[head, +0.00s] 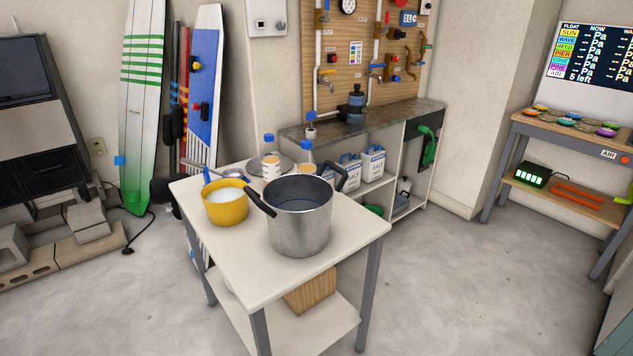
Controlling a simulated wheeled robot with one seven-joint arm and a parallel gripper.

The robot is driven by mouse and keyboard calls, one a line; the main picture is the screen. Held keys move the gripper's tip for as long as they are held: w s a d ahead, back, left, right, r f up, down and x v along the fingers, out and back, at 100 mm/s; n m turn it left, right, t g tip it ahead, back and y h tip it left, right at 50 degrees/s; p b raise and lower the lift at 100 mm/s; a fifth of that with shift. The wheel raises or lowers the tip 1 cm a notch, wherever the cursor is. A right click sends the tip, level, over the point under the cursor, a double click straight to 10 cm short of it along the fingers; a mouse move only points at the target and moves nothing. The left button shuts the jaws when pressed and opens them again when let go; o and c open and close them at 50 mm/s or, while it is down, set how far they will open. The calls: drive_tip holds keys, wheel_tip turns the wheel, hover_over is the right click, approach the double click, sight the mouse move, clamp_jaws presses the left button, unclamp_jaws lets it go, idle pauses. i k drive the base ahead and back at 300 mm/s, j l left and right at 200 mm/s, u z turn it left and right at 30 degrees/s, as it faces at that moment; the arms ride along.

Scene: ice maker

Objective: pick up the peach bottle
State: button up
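Two small bottles with blue caps stand upright at the back of the white table (335,268) in the head view. The left bottle (270,163) stands by a grey round plate or lid (285,165) and shows a pale body with an orange-tan band. The right bottle (306,157) is partly hidden behind the large steel pot (299,225) and shows a tan-peach patch. I cannot tell which one is the peach bottle. My gripper is not in view.
A yellow pan (226,205) with white contents sits left of the pot. The pot's black handles stick out near the bottles. A workbench (405,112) with salt containers (373,163) below stands behind. Surfboards (142,105) lean left. The floor at right is clear.

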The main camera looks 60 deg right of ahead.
sight(307, 164)
drive_tip(key=k+l+u, duration=0.1)
drive_tip(key=k+l, duration=0.2)
drive_tip(key=k+l+u, duration=0.1)
drive_tip(key=k+l, duration=0.15)
drive_tip(key=k, duration=0.2)
drive_tip(key=k+l, duration=0.15)
drive_tip(key=l, duration=0.2)
drive_tip(key=k+l+u, duration=0.1)
drive_tip(key=l, duration=0.3)
drive_tip(key=k+l, duration=0.25)
drive_tip(key=k+l+u, duration=0.1)
drive_tip(key=l, duration=0.35)
drive_tip(key=l+u, duration=0.2)
drive_tip(key=l, duration=1.5)
